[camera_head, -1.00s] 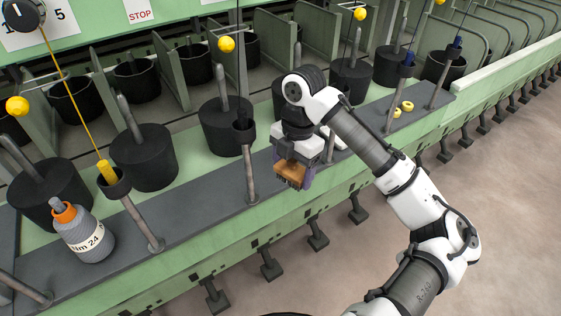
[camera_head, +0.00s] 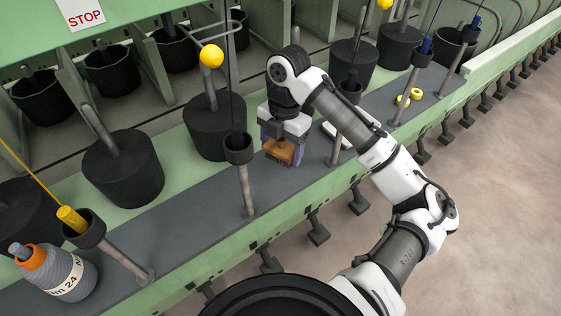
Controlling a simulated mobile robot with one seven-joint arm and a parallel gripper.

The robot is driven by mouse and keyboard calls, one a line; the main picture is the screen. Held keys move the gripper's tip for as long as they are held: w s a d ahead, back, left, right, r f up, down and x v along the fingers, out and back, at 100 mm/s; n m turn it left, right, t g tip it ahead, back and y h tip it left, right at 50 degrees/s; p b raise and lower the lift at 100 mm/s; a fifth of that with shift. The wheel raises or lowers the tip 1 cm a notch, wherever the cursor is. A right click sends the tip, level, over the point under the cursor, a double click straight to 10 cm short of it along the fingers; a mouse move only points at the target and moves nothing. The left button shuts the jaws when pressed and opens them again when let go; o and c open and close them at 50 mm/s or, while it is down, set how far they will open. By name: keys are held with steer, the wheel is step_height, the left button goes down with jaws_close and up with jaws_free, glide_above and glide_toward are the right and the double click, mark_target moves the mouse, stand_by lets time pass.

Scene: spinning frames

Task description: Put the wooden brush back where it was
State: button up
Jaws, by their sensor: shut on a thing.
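The wooden brush (camera_head: 281,150) is a small brown block with dark bristles underneath. My gripper (camera_head: 282,149) is shut on it, with purple finger pads at its sides. The brush is over the grey shelf strip (camera_head: 190,214) of the green machine, right of a post with a black cup. I cannot tell whether the bristles touch the shelf or hang just above it. My gripper's body partly hides the brush's top.
Posts with black cups (camera_head: 238,148) rise from the shelf on both sides of my gripper. A white object (camera_head: 338,135) lies behind it, and yellow rings (camera_head: 410,97) lie further right. Black cans (camera_head: 122,168) line the back.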

mark_target(281, 171)
steer(key=shift+f, duration=2.7)
steer(key=shift+f+b, duration=0.2)
steer(key=shift+b, duration=0.15)
steer(key=o, duration=1)
steer(key=r, duration=0.4)
steer(key=w+r, duration=0.1)
steer(key=r, duration=0.3)
steer(key=r+p, duration=0.1)
steer(key=r, duration=0.3)
steer(key=shift+w+d+r, duration=0.15)
steer(key=shift+d+r, duration=0.05)
steer(key=shift+d, duration=0.2)
